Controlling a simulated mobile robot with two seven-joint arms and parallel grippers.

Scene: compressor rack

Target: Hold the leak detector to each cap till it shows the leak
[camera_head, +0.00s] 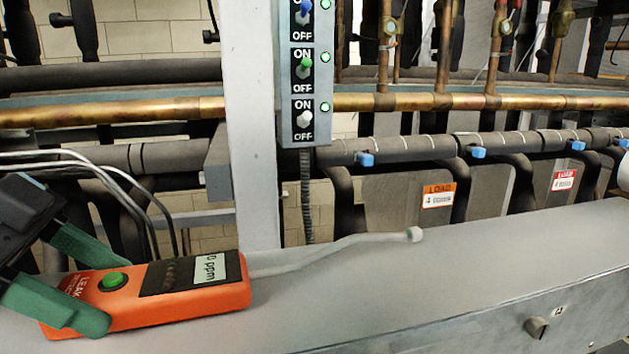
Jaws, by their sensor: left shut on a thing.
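The orange leak detector (190,312) is at the lower left, with a green button and a dark panel. Its display (210,268) reads 0 ppm. Its grey flexible probe (335,246) reaches right and ends in a pale tip (415,234), which appears over the grey beam, apart from the pipes. My left gripper (98,288) is shut on the detector's left end with its green fingers. Small blue caps (365,159) (478,152) (577,146) sit along the black insulated pipe, with another at the right edge. The probe tip is below them in the picture. My right gripper is not in view.
A grey beam (480,255) with a small knob (537,327) crosses the front. A white post (252,130) and switch box (304,75) stand behind it. A copper pipe (420,101) runs across. Cables (90,165) hang at left. The beam's top right is clear.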

